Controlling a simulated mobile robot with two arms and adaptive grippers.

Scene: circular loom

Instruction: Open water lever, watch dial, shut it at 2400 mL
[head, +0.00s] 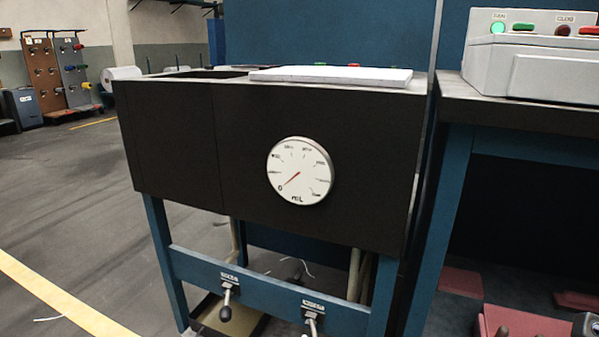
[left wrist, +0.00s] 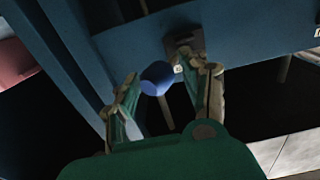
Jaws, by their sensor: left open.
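The round white dial (head: 300,171) is on the front of the dark tank (head: 170,140) in the head view. Its red needle points to the lower left, at the 0 mark.
A white slab (head: 330,75) lies on the tank top. On the right, a grey control box (head: 535,65) with green and red buttons stands on a bench. A blue leg (left wrist: 60,50) stands close beside the left gripper. Open floor lies left.

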